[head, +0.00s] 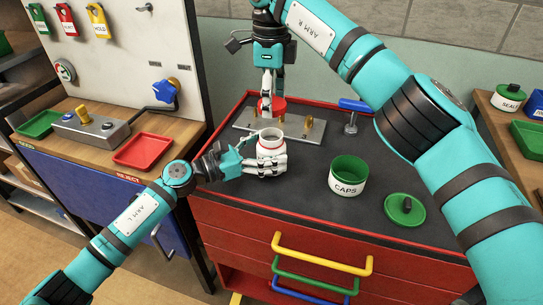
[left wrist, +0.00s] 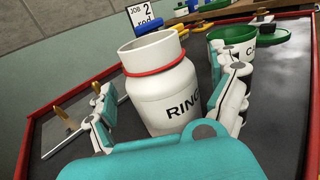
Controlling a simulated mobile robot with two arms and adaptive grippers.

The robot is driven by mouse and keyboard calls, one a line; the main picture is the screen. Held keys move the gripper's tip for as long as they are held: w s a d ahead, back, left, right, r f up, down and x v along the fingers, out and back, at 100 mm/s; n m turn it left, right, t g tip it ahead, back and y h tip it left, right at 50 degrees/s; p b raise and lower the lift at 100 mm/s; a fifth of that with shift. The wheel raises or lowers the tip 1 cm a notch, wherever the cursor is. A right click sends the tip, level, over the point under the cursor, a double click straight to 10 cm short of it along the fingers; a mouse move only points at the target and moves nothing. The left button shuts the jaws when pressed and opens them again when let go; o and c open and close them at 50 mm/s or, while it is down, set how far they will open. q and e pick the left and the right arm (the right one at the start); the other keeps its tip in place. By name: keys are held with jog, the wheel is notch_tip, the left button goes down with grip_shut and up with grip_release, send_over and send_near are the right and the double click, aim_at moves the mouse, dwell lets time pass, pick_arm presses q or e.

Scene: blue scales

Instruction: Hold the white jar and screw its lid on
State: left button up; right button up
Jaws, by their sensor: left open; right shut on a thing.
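The white jar (head: 270,143) stands upright and uncovered on the dark top of the red cabinet. In the left wrist view the jar (left wrist: 160,85) shows a red ring round its neck and black lettering starting "RIN". My left gripper (head: 262,160) is open, with its fingers on either side of the jar; the left wrist view shows space between the fingers and the jar wall. My right gripper (head: 271,92) points down and is shut on the red lid (head: 272,106), which it holds behind and above the jar, apart from it.
A metal plate with brass pegs (head: 306,129) lies behind the jar. A blue-handled clamp (head: 353,108) stands behind right. A green-lined CAPS tub (head: 348,178) and its green lid (head: 405,209) are at the right. A red tray (head: 143,151) lies on the left bench.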

aim_at(270, 129)
pick_arm(q)
jog(key=shift+w+d, duration=0.1)
jog(key=shift+d, duration=0.1)
jog(key=c, duration=1.8)
pick_arm(e)
jog(key=shift+a+f, duration=0.15)
jog(key=shift+f, duration=2.35)
jog(key=shift+f, duration=0.1)
jog(key=shift+f, duration=0.75)
jog(key=shift+f, duration=0.6)
